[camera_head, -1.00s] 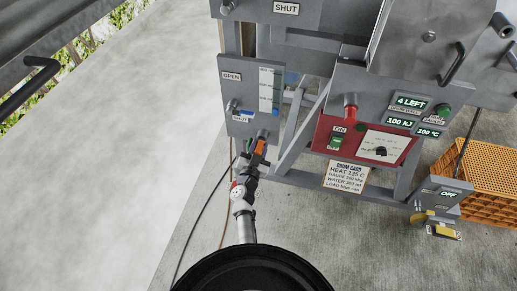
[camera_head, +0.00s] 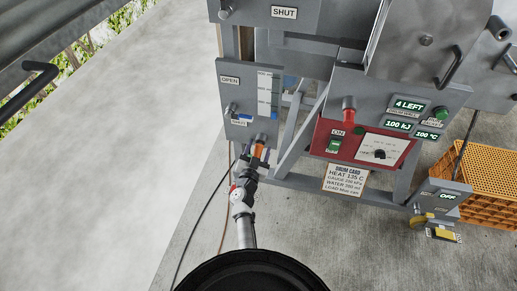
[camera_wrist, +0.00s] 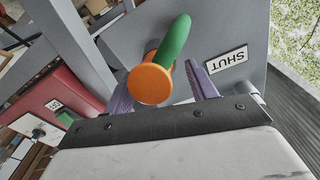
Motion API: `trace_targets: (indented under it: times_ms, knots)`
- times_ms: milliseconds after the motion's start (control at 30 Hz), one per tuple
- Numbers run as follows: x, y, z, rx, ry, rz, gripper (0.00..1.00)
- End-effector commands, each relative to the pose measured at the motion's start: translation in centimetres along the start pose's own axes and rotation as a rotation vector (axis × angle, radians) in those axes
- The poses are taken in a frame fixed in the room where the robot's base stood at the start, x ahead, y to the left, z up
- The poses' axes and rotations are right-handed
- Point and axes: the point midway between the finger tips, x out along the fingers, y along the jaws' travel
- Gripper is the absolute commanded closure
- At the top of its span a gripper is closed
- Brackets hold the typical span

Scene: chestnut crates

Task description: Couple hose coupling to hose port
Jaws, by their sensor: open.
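An orange round piece (camera_wrist: 150,84) with a green bar-like part (camera_wrist: 174,42) sits in front of a grey panel in the wrist view. It looks like the hose coupling, but its far side is hidden. My gripper (camera_head: 256,153) is open at the panel's lower edge. Its two purple fingers stand on either side of the orange piece in the wrist view, and I cannot tell whether they touch it. A short grey stub (camera_head: 261,138), possibly the hose port, shows just above the gripper. I cannot tell whether coupling and port are joined.
The grey gauge panel (camera_head: 233,98) carries OPEN and SHUT labels. A red control panel (camera_head: 383,147) and a placard (camera_head: 345,179) are to the right. An orange crate (camera_head: 490,175) stands at far right. Thin dark lines run along the floor. The concrete on the left is clear.

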Motion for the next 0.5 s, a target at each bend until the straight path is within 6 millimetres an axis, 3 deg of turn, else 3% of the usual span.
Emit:
trace_targets:
  times_ms: [500]
  knots:
    - [-10.2,0.0,0.1,0.0,-0.002,-0.001,0.43]
